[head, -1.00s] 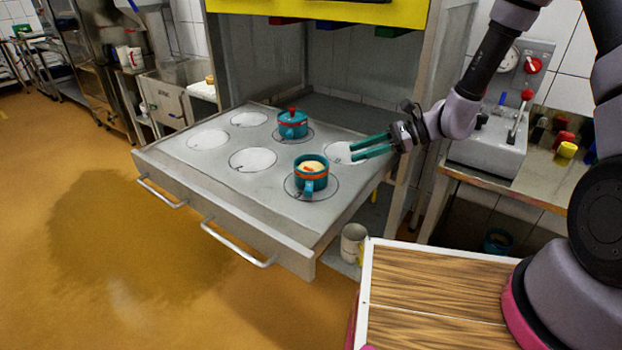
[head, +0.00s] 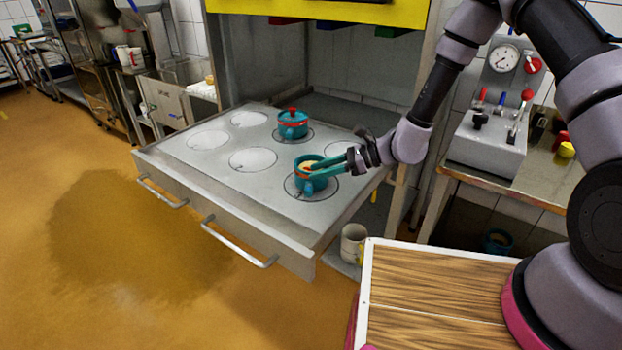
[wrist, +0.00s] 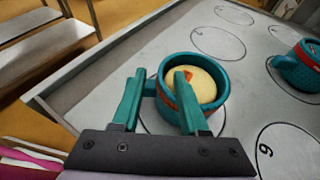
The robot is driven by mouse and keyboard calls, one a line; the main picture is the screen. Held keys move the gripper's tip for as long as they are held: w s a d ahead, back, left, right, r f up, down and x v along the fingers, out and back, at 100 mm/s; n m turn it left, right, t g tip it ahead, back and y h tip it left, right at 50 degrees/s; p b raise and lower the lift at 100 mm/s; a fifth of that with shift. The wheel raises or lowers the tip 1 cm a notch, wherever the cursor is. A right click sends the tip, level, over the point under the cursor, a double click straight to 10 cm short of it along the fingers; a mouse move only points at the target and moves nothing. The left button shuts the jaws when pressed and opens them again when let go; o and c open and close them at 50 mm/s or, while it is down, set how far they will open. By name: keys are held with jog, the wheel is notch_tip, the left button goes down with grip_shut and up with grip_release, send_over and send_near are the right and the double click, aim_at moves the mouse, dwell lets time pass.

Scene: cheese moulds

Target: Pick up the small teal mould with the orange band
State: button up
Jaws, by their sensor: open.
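The teal mould with the orange band (wrist: 207,107) stands upright on the steel drawer top, on its front right printed circle. It holds a pale yellow filling and has a side handle. It also shows in the head view (head: 318,186), partly covered by my fingers. My gripper (wrist: 159,76) is open with teal fingers. In the wrist view one finger is left of the handle and the other overlaps the mould's opening, with the handle and near wall between them. I cannot tell whether either finger touches the mould. A second teal mould (head: 293,130) with a red-knobbed lid stands behind.
The pulled-out drawer (head: 220,195) has several empty marked circles on its left. The cabinet (head: 270,60) stands behind it. A grey gauge box (head: 490,140) is on the right bench. A pale mug (head: 352,240) sits below the drawer's right side.

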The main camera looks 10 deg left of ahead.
jog(key=shift+a+f, duration=0.15)
jog(key=shift+a, duration=0.15)
grip_shut()
dwell(1.2)
